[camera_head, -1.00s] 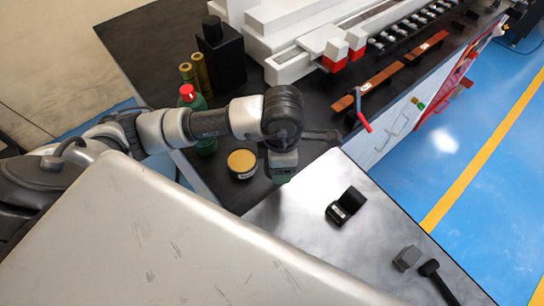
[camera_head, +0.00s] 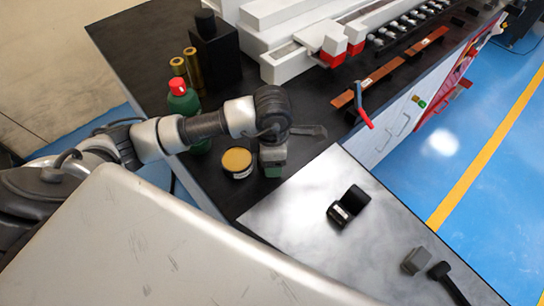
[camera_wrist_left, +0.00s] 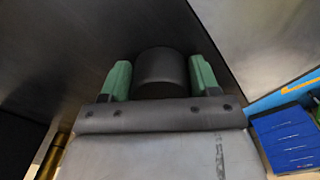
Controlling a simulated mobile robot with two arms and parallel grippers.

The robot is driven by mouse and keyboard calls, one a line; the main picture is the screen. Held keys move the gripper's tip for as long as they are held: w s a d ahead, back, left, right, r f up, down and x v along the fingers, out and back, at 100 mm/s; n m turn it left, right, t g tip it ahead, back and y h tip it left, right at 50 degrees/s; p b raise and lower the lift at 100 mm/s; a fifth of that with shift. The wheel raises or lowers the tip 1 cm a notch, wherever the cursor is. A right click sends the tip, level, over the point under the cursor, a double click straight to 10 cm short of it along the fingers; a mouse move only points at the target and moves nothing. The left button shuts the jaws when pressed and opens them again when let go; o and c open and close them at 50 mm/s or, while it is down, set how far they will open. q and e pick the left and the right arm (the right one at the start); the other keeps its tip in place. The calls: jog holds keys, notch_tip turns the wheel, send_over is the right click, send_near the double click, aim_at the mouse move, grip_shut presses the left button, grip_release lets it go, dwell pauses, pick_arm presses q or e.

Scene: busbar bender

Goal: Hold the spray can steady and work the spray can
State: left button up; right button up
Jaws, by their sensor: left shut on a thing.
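My left gripper (camera_head: 271,172) points down over the dark bench near its front edge, just right of a tin with a yellow lid. In the left wrist view, its two green fingers (camera_wrist_left: 160,78) are shut on a dark grey cylinder (camera_wrist_left: 160,68), seen end-on. I cannot tell whether this cylinder is the spray can; in the head view my gripper hides it. A green bottle with a red cap (camera_head: 184,102) stands upright behind my left forearm, partly covered. My right gripper is not in view.
The yellow-lidded tin (camera_head: 237,160) stands close to my left gripper. A white machine (camera_head: 300,50) fills the bench's rear. A black object (camera_head: 348,205) and grey block (camera_head: 416,261) lie on the grey table.

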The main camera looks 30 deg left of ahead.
pick_arm(q)
jog(key=shift+f, duration=0.25)
jog(key=o, duration=1)
jog(key=shift+r, duration=0.1)
jog(key=shift+c, duration=0.2)
notch_tip(320, 180, up, 12)
jog(key=p, duration=0.7)
jog(key=shift+r, duration=0.15)
